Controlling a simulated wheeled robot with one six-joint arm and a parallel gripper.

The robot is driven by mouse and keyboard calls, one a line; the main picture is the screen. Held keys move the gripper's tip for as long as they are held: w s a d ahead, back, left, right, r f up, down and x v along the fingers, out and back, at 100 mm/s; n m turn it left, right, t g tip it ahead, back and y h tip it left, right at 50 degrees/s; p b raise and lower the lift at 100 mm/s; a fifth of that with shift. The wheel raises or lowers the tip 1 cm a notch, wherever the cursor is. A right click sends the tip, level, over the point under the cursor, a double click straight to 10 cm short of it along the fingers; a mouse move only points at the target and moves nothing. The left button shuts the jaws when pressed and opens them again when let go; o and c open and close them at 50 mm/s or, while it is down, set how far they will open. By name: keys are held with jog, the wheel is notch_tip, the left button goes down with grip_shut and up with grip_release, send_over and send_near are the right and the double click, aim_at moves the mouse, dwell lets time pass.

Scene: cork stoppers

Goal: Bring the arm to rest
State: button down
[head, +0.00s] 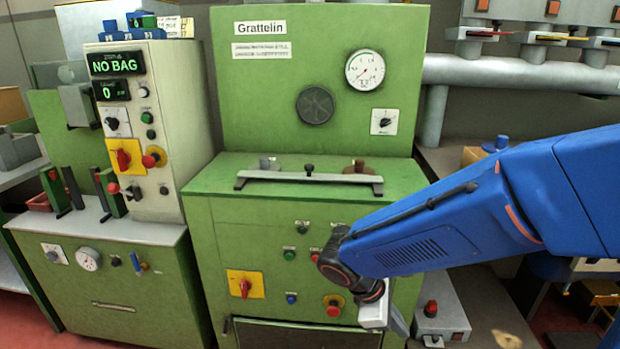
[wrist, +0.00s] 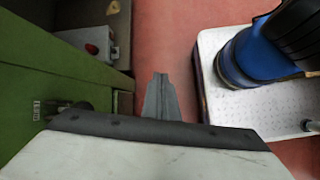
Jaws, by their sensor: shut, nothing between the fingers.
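My blue arm reaches in from the right in the head view. Its wrist end hangs in front of the lower right part of the green Grattelin machine (head: 250,215).
A green cabinet with a control box reading NO BAG (head: 118,62) stands at the left. A small box with a red button (head: 431,308) is close to the right of my wrist. A grey pipe (head: 520,75) runs behind. Red floor shows between the machine and my base.

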jog(key=s+d+r+m+t+y, duration=0.4)
jog(key=s+d+r+m+y, duration=0.2)
jog(key=m, duration=0.8)
notch_tip(320, 180, up, 5)
jog(key=s+d, duration=0.2)
jog(key=d, duration=0.1)
jog(key=shift+s+f, duration=0.2)
jog(key=shift+s, duration=0.2)
jog(key=c, duration=2.4)
grip_release()
jog(key=shift+s+r, duration=0.1)
jog(key=shift+r, duration=0.05)
jog(key=o, duration=0.6)
jog(key=shift+m, duration=0.3)
